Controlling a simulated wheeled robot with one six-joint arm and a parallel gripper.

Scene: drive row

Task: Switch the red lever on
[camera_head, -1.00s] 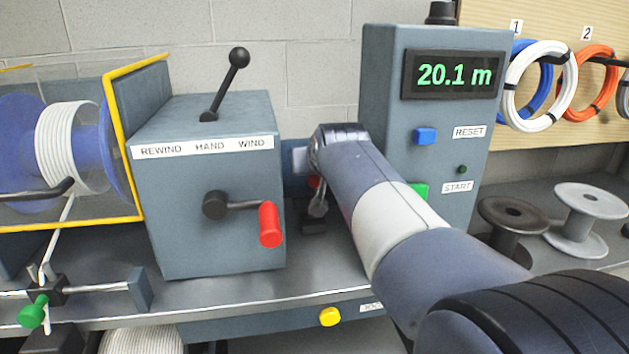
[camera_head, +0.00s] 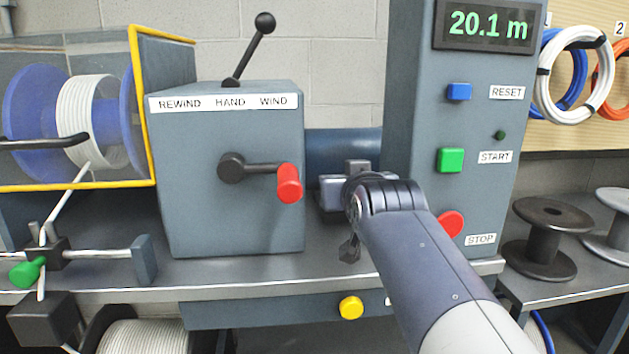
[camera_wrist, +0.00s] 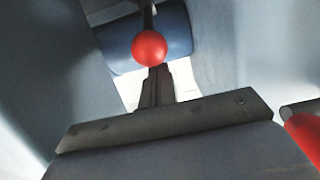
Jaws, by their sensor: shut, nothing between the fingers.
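The red ball knob (camera_wrist: 149,48) of a dark lever shows in the wrist view, just past my fingertips and in front of a blue cylinder. Its dark stem runs up from the ball. My gripper (camera_wrist: 157,76) is shut and empty, its dark fingers pointing at the ball; whether they touch it I cannot tell. In the head view my gripper (camera_head: 335,192) is between the grey crank box and the grey display column, and hides the red ball there.
The crank box (camera_head: 190,225) is close on the left, its red crank handle (camera_head: 289,183) sticking out; that handle also shows in the wrist view (camera_wrist: 304,136). The display column (camera_head: 410,110) with green START (camera_head: 450,160) and red STOP (camera_head: 450,224) buttons is close on the right.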

